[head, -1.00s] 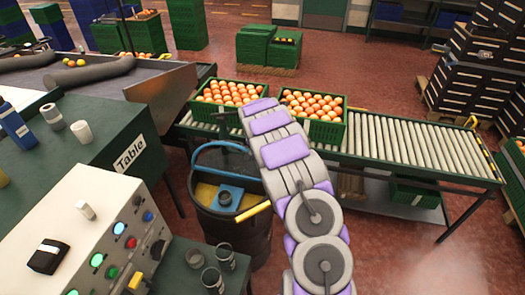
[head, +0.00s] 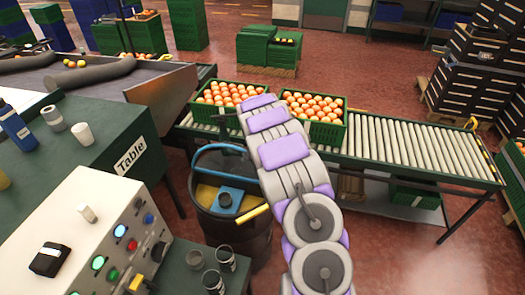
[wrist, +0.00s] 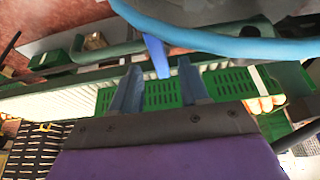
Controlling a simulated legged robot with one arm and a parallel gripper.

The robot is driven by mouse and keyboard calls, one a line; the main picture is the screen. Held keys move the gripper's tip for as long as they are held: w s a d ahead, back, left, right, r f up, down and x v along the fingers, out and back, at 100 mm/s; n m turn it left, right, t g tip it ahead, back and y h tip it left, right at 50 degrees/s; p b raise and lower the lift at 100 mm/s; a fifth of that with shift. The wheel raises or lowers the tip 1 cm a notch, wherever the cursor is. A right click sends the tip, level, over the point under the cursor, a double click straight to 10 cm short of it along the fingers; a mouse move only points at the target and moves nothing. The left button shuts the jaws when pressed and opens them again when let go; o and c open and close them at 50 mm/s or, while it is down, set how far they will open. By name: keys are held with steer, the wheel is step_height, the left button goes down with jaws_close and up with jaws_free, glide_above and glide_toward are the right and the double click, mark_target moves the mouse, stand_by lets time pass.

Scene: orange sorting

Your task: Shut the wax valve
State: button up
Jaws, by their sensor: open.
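A dark barrel (head: 238,236) with a blue hoop (head: 205,150) and a yellowish inside stands left of my arm in the head view. A yellow bar (head: 254,212) sticks out at its right rim and looks like a handle; I cannot tell for certain whether it is the wax valve. My gripper is mostly hidden behind my arm in the head view. In the wrist view my gripper (wrist: 160,88) is open, its fingers apart. A blue bar (wrist: 155,52) hangs from the blue hoop (wrist: 220,42), its end close to the gap between the fingertips. I see no contact.
A roller conveyor (head: 412,150) carries two green crates of oranges (head: 327,130) behind the barrel. A control panel (head: 92,240) with coloured buttons and a green table (head: 100,130) stand on the left. Several dark cups stand beside the panel. Red floor is open on the right.

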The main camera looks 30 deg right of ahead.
steer(key=p+v, duration=0.3)
steer(key=v, duration=1.1)
steer(key=shift+s+r, duration=0.1)
steer(key=shift+s, duration=0.1)
